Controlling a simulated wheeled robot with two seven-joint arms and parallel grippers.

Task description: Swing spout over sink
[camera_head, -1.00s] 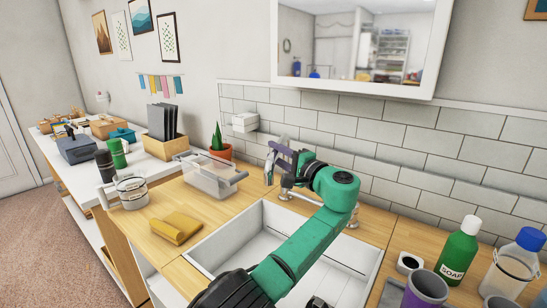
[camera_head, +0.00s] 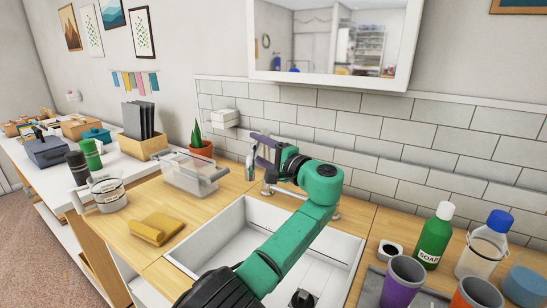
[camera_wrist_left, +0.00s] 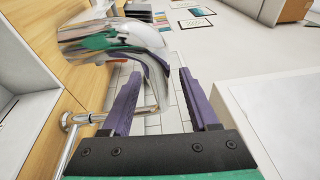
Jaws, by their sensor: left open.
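The chrome spout (camera_head: 251,164) of the tap stands behind the white sink (camera_head: 213,234), toward its left back. In the left wrist view the curved spout (camera_wrist_left: 115,40) arches in from the left, and its end reaches down between the two purple fingers. My left gripper (camera_head: 259,150) is open around or just beside the spout's end; it also shows in the left wrist view (camera_wrist_left: 158,78). I cannot tell whether either finger touches the metal. My green arm crosses over the sink and hides part of the tap and basin. My right gripper is out of view.
A clear bin (camera_head: 190,178), a potted cactus (camera_head: 201,148) and a yellow cloth (camera_head: 156,228) lie left of the sink. A green soap bottle (camera_head: 434,240), a clear bottle (camera_head: 484,250) and a purple cup (camera_head: 402,282) stand right. The tiled wall (camera_head: 400,150) is close behind.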

